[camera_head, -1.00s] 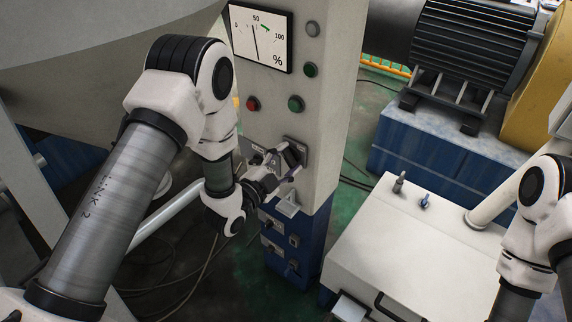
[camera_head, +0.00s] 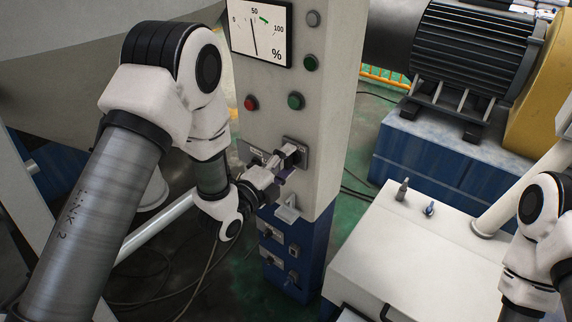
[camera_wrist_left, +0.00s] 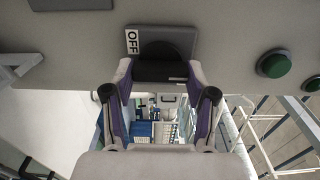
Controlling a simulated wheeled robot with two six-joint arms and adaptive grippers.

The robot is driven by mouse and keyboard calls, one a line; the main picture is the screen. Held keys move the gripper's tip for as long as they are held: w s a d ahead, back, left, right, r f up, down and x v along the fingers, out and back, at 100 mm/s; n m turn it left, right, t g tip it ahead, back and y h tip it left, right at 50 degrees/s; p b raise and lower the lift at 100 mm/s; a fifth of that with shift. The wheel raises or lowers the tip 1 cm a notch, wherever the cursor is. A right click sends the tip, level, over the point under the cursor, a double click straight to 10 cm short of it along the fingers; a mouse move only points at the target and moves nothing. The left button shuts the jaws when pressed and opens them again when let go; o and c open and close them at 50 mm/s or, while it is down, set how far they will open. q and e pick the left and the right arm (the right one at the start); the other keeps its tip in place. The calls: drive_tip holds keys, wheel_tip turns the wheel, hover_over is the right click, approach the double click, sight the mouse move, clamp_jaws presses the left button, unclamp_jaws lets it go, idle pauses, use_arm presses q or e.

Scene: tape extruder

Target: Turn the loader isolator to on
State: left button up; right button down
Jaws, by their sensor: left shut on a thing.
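A black rotary isolator knob (camera_wrist_left: 160,68) sits on a grey square plate with an OFF label at its left side in the left wrist view. In the head view its plate (camera_head: 301,146) is on the front of the cream column. My left gripper (camera_head: 285,160) is at this knob, and its two purple-lined fingers are shut on it in the wrist view (camera_wrist_left: 160,85). The fingers hide part of the knob, and its pointer position is hard to read. My right arm shows at the right edge; its gripper is out of view.
A second switch plate (camera_head: 256,151) is just left of the held one. A red button (camera_head: 251,103) and a green button (camera_head: 296,101) are above. A small bracket (camera_head: 287,213) juts out below. A cream cabinet (camera_head: 400,250) stands to the right.

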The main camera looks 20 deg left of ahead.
idle(0.4)
use_arm(q)
drive_tip(key=o, duration=1.2)
drive_tip(key=shift+c, duration=0.2)
drive_tip(key=v, duration=1.1)
drive_tip(key=shift+s+a, duration=0.15)
drive_tip(key=shift+s, duration=0.25)
drive_tip(key=shift+f, duration=0.1)
